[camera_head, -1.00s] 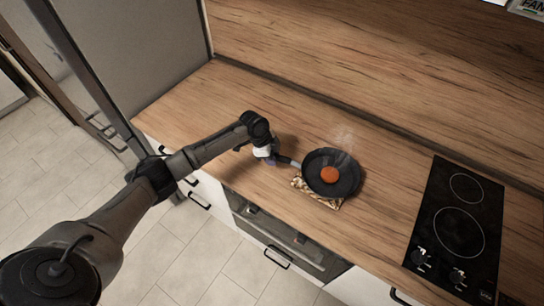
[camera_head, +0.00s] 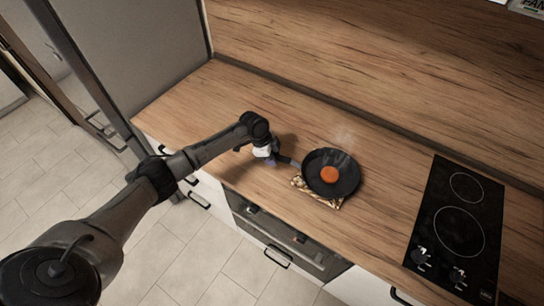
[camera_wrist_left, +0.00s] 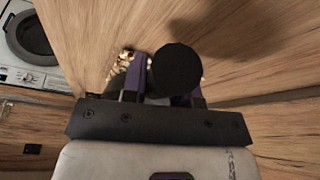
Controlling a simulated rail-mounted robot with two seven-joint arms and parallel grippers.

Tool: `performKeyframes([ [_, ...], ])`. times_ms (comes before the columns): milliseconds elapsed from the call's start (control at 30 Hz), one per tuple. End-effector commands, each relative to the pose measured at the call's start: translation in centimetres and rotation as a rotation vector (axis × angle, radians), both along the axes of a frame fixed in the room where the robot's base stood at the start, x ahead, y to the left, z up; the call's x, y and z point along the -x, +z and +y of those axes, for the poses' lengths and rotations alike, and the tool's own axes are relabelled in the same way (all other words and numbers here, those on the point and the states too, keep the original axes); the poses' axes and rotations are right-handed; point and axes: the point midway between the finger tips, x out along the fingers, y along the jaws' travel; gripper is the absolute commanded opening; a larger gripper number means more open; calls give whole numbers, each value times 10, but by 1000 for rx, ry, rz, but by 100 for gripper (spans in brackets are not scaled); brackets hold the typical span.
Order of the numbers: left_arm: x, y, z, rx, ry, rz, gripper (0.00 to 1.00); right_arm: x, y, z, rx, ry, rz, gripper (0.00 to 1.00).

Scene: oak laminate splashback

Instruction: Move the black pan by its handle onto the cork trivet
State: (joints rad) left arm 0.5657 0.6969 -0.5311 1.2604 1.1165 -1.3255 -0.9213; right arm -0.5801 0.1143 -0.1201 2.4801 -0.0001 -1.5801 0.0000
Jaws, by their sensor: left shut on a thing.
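The black pan (camera_head: 345,182) is over the cork trivet (camera_head: 324,199), with an orange-red round thing (camera_head: 329,174) inside it. The trivet's front and left edges show from under the pan. I cannot tell whether the pan touches it. My left gripper (camera_head: 276,158) is shut on the pan's handle (camera_head: 290,162), left of the pan. In the left wrist view the dark round handle end (camera_wrist_left: 177,70) sits between the fingers, and part of the patterned trivet (camera_wrist_left: 121,70) shows at left. My right gripper is not in view.
A black cooktop (camera_head: 458,222) with knobs is set in the counter at right. A grey fridge (camera_head: 135,50) stands at left. The wooden splashback (camera_head: 400,80) runs behind. The counter between pan and cooktop is clear.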

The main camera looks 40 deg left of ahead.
Motion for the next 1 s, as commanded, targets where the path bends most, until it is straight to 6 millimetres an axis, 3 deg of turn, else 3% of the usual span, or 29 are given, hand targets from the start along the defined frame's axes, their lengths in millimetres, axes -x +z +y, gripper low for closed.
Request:
performKeyframes([
  [700,-1,-4,0,2,1,-4,0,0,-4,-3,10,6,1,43],
  [733,-1,-4,0,2,1,-4,30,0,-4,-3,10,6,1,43],
  [1000,0,-6,0,1,0,-2,56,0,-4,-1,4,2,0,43],
])
